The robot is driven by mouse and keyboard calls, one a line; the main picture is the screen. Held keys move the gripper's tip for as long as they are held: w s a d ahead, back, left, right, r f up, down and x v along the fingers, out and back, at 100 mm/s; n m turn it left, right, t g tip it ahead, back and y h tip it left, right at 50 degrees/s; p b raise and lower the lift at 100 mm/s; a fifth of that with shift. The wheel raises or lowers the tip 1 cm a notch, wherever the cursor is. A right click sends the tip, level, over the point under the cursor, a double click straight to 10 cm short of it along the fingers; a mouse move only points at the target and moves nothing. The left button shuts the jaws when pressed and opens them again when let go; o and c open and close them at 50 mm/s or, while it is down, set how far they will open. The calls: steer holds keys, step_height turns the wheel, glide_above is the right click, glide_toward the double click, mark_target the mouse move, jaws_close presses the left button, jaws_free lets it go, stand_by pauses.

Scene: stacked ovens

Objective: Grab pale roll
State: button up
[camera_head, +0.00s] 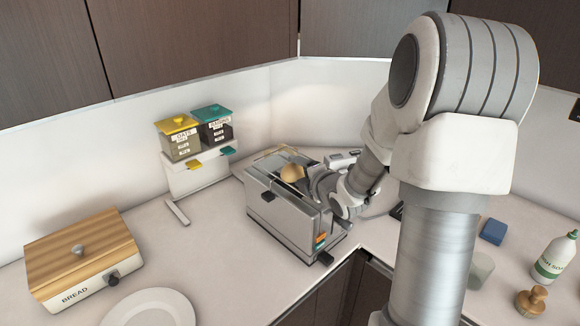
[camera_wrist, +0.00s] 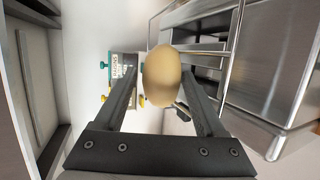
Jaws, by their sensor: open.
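The pale roll (camera_head: 293,172) is a smooth tan oval at the top of the steel toaster (camera_head: 282,218) in the corner. In the wrist view, the roll (camera_wrist: 162,74) stands upright between the two dark fingers of my gripper (camera_wrist: 158,85). A gap shows on the left, while the right finger looks close to it. Contact cannot be told. My gripper (camera_head: 308,184) is open and reaches the roll from the right in the head view. The roll's underside is hidden in the head view.
A wooden-lidded bread box (camera_head: 82,262) and a white plate (camera_head: 150,308) are at the left. A soap bottle (camera_head: 556,258), a brush (camera_head: 531,301) and a blue sponge (camera_head: 493,231) are at the right.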

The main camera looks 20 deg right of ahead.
steer(key=shift+w, duration=0.15)
steer(key=c, duration=1.1)
jaws_close()
steer(key=shift+r, duration=0.1)
